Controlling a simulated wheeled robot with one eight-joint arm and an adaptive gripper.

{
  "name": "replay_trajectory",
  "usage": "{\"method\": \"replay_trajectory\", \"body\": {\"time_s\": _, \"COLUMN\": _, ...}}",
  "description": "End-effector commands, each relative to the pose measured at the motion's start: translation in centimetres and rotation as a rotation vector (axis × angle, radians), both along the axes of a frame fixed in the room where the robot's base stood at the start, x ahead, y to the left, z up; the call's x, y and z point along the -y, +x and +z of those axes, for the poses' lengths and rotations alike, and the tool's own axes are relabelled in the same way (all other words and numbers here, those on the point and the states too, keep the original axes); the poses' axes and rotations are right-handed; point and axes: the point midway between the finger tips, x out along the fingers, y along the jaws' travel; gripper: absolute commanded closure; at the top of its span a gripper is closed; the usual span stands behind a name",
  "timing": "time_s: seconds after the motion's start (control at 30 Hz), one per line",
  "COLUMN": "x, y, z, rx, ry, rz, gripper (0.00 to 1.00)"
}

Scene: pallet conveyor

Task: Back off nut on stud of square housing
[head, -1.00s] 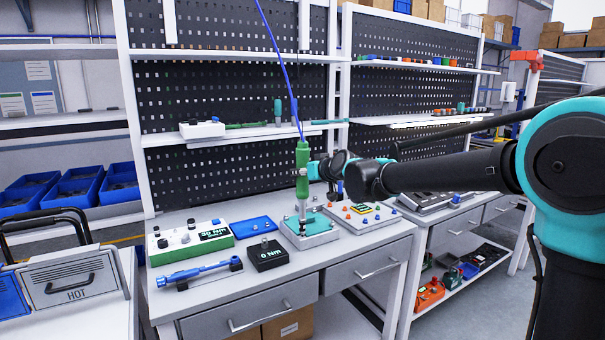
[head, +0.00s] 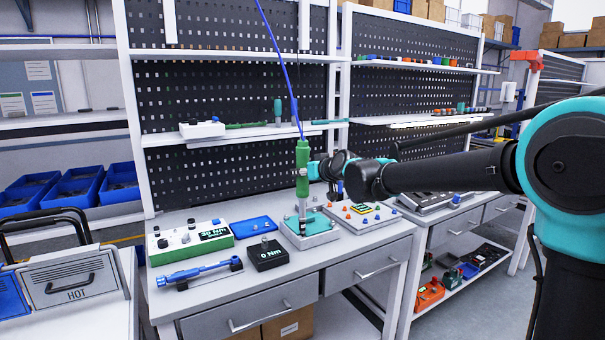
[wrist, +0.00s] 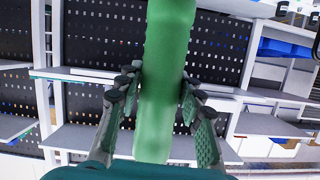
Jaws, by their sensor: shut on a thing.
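My gripper (wrist: 160,95) is shut on a green screwdriver tool (head: 302,160), with a finger on each side of its body in the wrist view (wrist: 165,70). A blue cable (head: 280,60) runs up from the tool's top. The tool stands upright over the square housing (head: 318,238), a grey block with a teal top on the bench. The tool's lower end reaches down to a stud area on the housing (head: 302,228). The nut itself is too small, or hidden by the tool, to make out. The wrist view does not show the housing.
A controller box reading 30 Nm (head: 190,241), a black box reading 0 Nm (head: 267,255), a blue tray (head: 253,226) and a blue torque wrench (head: 200,272) lie left of the housing. A board with coloured knobs (head: 362,214) is close at its right. A pegboard (head: 235,90) stands behind.

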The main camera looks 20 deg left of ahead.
Motion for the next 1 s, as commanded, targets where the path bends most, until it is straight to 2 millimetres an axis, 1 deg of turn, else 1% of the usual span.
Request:
{"method": "replay_trajectory", "body": {"time_s": 0.17, "x": 0.0, "y": -0.1, "z": -0.1, "rx": -0.002, "ry": -0.002, "rz": 0.001, "gripper": 1.00}}
{"method": "replay_trajectory", "body": {"time_s": 0.27, "x": 0.0, "y": 0.0, "z": 0.6, "rx": -0.002, "ry": -0.001, "rz": 0.001, "gripper": 1.00}}
{"method": "replay_trajectory", "body": {"time_s": 0.6, "x": 0.0, "y": 0.0, "z": 6.4, "rx": -0.001, "ry": -0.001, "rz": 0.000, "gripper": 1.00}}
{"method": "replay_trajectory", "body": {"time_s": 0.7, "x": 0.0, "y": 0.0, "z": 7.5, "rx": 0.000, "ry": 0.000, "rz": 0.000, "gripper": 1.00}}
{"method": "replay_trajectory", "body": {"time_s": 0.8, "x": 0.0, "y": 0.0, "z": 8.0, "rx": 0.000, "ry": 0.000, "rz": 0.000, "gripper": 1.00}}
{"method": "replay_trajectory", "body": {"time_s": 1.0, "x": 0.0, "y": 0.0, "z": 8.0, "rx": 0.000, "ry": 0.000, "rz": 0.000, "gripper": 1.00}}
